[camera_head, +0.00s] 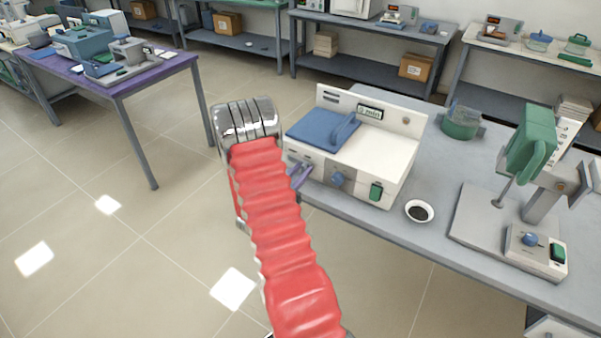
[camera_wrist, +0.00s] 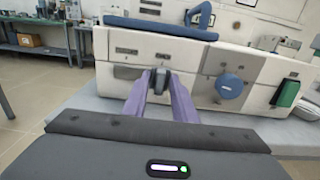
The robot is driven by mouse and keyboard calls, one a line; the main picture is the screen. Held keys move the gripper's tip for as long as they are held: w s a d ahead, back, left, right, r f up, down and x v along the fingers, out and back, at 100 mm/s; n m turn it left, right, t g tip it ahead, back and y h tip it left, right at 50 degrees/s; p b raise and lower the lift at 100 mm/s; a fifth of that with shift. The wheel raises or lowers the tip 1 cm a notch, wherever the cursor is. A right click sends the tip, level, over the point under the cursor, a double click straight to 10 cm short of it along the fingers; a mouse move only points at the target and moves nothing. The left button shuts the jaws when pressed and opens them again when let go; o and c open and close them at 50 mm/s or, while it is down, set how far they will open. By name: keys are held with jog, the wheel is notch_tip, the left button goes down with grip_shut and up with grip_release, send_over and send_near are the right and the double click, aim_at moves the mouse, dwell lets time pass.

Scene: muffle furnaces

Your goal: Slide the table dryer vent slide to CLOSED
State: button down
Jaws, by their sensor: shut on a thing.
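The table dryer (camera_head: 362,158) is a white box with a blue lid and handle on top, standing on the grey bench. In the wrist view its front face (camera_wrist: 118,62) fills the middle. My gripper (camera_head: 300,176) reaches this front from the left. In the wrist view the purple fingers of my gripper (camera_wrist: 160,88) are shut on the small dark vent slide knob (camera_wrist: 158,76) in a slot at the left of the front. The fingers hide part of the knob and slot. Slot labels are too small to read.
A blue dial (camera_wrist: 229,86) and a green switch (camera_wrist: 286,93) sit right of the slot on the dryer front. A small dark-filled bowl (camera_head: 419,211) and a green-headed stirrer (camera_head: 530,145) stand to the right on the bench. Floor left of the bench is clear.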

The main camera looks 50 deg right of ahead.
jog(key=shift+w, duration=0.1)
jog(key=shift+w+a, duration=0.2)
jog(key=shift+w, duration=1.4)
jog(key=shift+w+a, duration=0.15)
jog(key=shift+w, duration=1.4)
jog(key=c, duration=1.8)
grip_release()
jog(key=shift+w, duration=0.1)
jog(key=s+a, duration=0.1)
jog(key=a, duration=1.2)
jog(key=shift+s+a, duration=0.25)
jog(key=shift+a, duration=0.1)
